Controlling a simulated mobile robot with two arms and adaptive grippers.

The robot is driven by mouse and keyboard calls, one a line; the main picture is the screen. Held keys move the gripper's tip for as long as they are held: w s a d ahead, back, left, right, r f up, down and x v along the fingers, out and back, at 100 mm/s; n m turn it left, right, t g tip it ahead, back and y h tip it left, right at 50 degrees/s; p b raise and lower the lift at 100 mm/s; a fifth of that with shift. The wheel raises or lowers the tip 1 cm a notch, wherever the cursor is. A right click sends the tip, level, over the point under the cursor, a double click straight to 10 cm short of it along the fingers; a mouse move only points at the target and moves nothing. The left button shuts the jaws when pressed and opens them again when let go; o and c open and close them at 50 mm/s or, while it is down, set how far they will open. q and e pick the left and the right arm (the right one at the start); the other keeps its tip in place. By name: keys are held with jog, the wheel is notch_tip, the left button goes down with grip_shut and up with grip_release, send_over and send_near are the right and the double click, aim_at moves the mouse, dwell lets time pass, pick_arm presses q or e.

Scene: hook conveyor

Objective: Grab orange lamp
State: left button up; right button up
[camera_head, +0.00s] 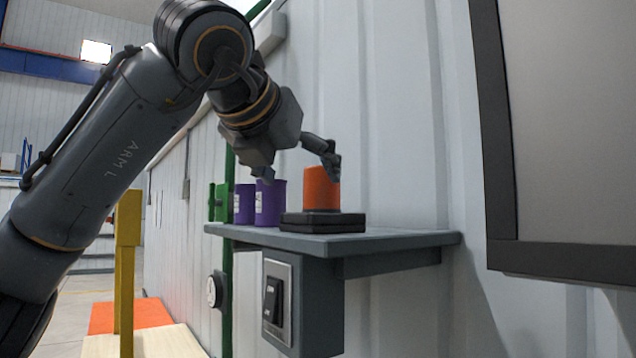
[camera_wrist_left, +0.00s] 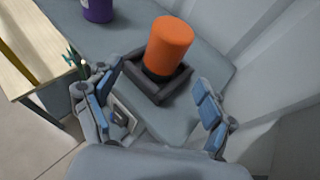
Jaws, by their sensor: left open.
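The orange lamp (camera_head: 321,189) is an upright orange cylinder on a dark square base (camera_head: 322,222), standing on a grey wall shelf (camera_head: 390,239). My left gripper (camera_head: 300,165) is above the shelf, its fingers spread at the upper part of the lamp. In the left wrist view the orange lamp (camera_wrist_left: 169,45) sits in its dark square base (camera_wrist_left: 160,92), beyond the two spread blue-padded fingers of my left gripper (camera_wrist_left: 158,100). The gripper is open and empty, and nothing shows it touching the lamp. My right gripper is not in view.
Purple cylinders (camera_head: 270,203) stand on the shelf left of the lamp. A switch box (camera_head: 303,303) hangs under the shelf. A corrugated wall (camera_head: 400,120) is close behind, and a dark-framed panel (camera_head: 570,140) is at right. A yellow post (camera_head: 127,260) stands at left.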

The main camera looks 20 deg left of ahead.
aim_at(314, 183)
pick_arm(q)
jog(key=x, duration=0.3)
jog(key=shift+w+d, duration=0.2)
jog(key=shift+w, duration=0.05)
jog(key=shift+w+d+p, duration=0.1)
jog(key=shift+w+p, duration=0.75)
jog(key=shift+w, duration=0.1)
jog(key=shift+w+f+p, duration=0.1)
jog(key=shift+w+p, duration=0.65)
jog(key=shift+p, duration=0.3)
jog(key=shift+p+x, duration=0.3)
jog(key=shift+x, duration=0.9)
jog(key=shift+d+f, duration=0.15)
jog(key=shift+f, duration=0.1)
jog(key=shift+s+r, duration=0.1)
jog(key=shift+s, duration=0.2)
jog(key=c, duration=1.3)
jog(key=shift+w, duration=0.1)
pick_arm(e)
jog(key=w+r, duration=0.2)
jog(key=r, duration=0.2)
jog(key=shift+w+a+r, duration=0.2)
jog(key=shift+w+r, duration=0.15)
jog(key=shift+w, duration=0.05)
